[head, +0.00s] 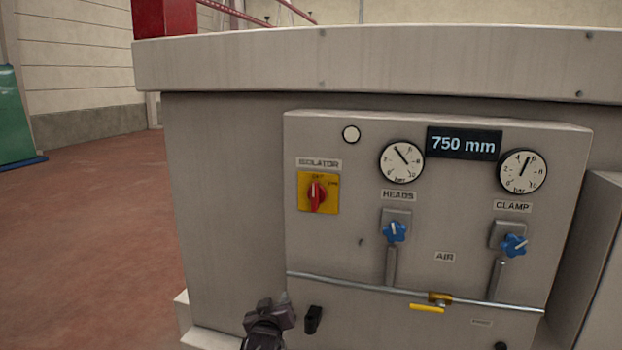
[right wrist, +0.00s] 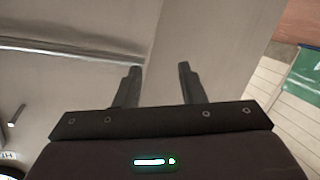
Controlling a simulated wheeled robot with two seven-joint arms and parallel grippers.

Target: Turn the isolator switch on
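The isolator switch (head: 317,196) is a red knob on a yellow square plate, under an "ISOLATOR" label on the left of the grey panel in the head view. Its handle stands about upright, toward a small mark at the top that is hard to read; another mark is at the upper right. My right gripper (head: 284,308) is low in the head view, below the switch and apart from it. In the right wrist view my right gripper (right wrist: 159,75) has its two fingers spread with nothing between them. The switch is not seen there. My left gripper is not in view.
The panel (head: 450,195) carries two dials, a "750 mm" display (head: 464,143), two blue knobs (head: 395,232) and a yellow-handled valve (head: 428,308) on a thin horizontal pipe. A grey ledge (head: 380,60) overhangs above. Open red floor (head: 90,240) lies to the left.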

